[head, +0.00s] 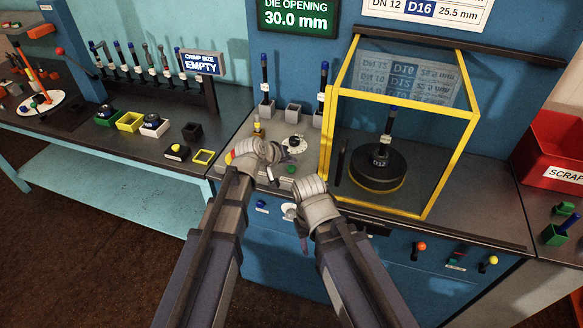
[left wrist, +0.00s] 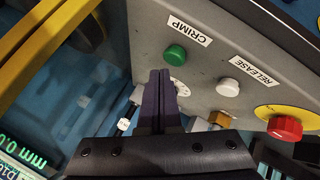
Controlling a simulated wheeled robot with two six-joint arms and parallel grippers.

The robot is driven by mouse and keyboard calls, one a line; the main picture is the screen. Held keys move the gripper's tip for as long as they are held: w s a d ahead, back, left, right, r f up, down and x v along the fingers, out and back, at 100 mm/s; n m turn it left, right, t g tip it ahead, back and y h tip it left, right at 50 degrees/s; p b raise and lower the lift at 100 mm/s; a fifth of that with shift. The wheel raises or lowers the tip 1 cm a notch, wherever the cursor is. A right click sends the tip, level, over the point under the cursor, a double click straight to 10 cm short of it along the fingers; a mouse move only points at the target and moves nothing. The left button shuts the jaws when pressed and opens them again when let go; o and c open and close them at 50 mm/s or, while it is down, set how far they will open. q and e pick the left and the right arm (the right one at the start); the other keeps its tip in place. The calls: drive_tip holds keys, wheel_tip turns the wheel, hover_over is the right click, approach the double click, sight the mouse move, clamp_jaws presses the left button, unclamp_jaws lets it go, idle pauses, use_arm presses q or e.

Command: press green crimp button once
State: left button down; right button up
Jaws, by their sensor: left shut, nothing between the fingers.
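The green crimp button (left wrist: 175,54) stands on the grey control panel, next to the CRIMP label (left wrist: 188,29) in the left wrist view. In the head view it is a small green spot (head: 291,169) just right of my left gripper (head: 271,174). In the left wrist view my left gripper (left wrist: 160,80) is shut and empty. Its dark purple fingertips appear just below and left of the green button; whether they touch it I cannot tell. My right gripper (head: 303,243) is mostly hidden by its own wrist, in front of the blue cabinet.
A white button (left wrist: 228,87) with a RELEASE label and a red button (left wrist: 285,127) on a yellow base sit on the same panel. A yellow-framed clear guard (head: 431,165) stands to the right around a black die. A red scrap bin (head: 557,150) is at far right.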

sight(290, 170)
use_arm(q)
drive_tip(key=shift+f, duration=0.1)
idle(0.7)
drive_tip(key=shift+f+b, duration=0.3)
drive_tip(key=shift+b, duration=0.15)
drive_tip(key=shift+f+b, duration=0.45)
drive_tip(key=shift+f, duration=0.05)
idle(0.5)
drive_tip(key=shift+r, duration=0.2)
drive_tip(key=shift+r+p, duration=0.75)
drive_tip(key=shift+p, duration=0.15)
wheel_tip(290, 170, up, 5)
drive_tip(key=p, duration=0.5)
